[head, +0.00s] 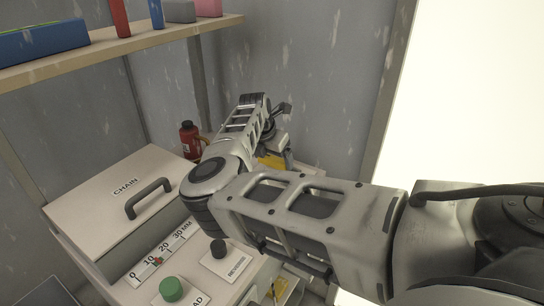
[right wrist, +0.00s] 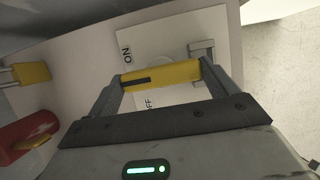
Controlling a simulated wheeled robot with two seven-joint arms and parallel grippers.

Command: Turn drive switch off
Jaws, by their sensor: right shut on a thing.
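In the right wrist view, a yellow switch handle (right wrist: 165,74) lies across a pale plate (right wrist: 150,42) marked ON, with a partly hidden OFF label on the other side of the handle. My right gripper (right wrist: 163,77) is shut on this yellow handle, one finger at each end of it. A grey bracket (right wrist: 202,48) stands on the plate beside the handle. In the head view my right gripper (head: 275,150) is far back, partly hidden by its own arm, with yellow (head: 271,161) showing by it. My left gripper is not in view.
A red bottle (head: 190,141) stands left of my right gripper. A CHAIN cover (head: 110,200) with a dark handle, a millimetre scale (head: 165,252), a green button (head: 171,289) and a black knob (head: 218,248) lie nearer. A loaded shelf (head: 120,45) hangs above left.

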